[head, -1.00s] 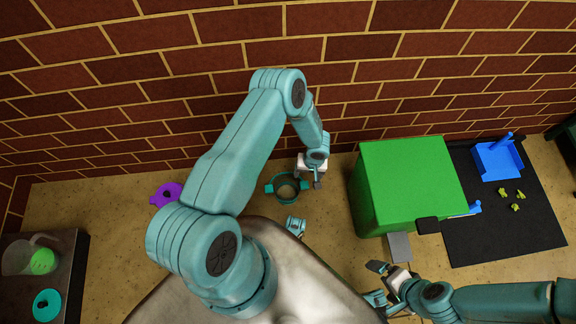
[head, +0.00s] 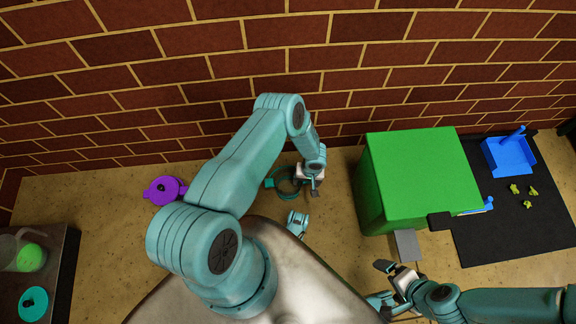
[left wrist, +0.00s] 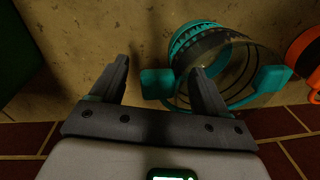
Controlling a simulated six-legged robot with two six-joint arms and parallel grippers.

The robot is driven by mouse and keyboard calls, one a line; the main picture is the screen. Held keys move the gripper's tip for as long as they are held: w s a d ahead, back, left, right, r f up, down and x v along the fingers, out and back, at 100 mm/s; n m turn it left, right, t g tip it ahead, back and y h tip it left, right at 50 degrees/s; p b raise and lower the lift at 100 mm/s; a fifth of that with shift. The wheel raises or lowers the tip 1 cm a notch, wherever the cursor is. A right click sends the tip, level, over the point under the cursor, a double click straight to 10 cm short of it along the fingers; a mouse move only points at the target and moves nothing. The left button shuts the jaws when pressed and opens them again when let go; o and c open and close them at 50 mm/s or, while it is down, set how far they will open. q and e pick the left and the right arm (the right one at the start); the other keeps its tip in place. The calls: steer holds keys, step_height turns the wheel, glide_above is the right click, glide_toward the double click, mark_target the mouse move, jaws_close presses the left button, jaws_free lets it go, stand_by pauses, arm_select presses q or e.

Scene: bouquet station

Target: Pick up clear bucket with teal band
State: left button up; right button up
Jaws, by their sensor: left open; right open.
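The clear bucket with a teal band (head: 270,183) stands on the speckled floor near the brick wall, partly hidden by my left arm in the head view. In the left wrist view the bucket (left wrist: 236,73) shows its clear wall, teal ring and teal side tabs. My left gripper (head: 310,188) is open beside the bucket. In the left wrist view its fingers (left wrist: 160,72) are apart, and the right finger overlaps the bucket's near tab and wall. I cannot tell whether they touch. My right gripper (head: 392,275) is open and empty, away at the lower right.
An orange-banded item (left wrist: 306,55) sits close beside the bucket in the left wrist view. A purple-banded item (head: 165,190) stands further left. A large green box (head: 415,180) is to the right, with a black mat (head: 520,225) beyond. The brick wall (head: 300,60) rises behind.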

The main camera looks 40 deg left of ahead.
arm_select(q)
steer(key=shift+r, duration=0.1)
steer(key=c, duration=1.2)
steer(key=shift+c, duration=0.2)
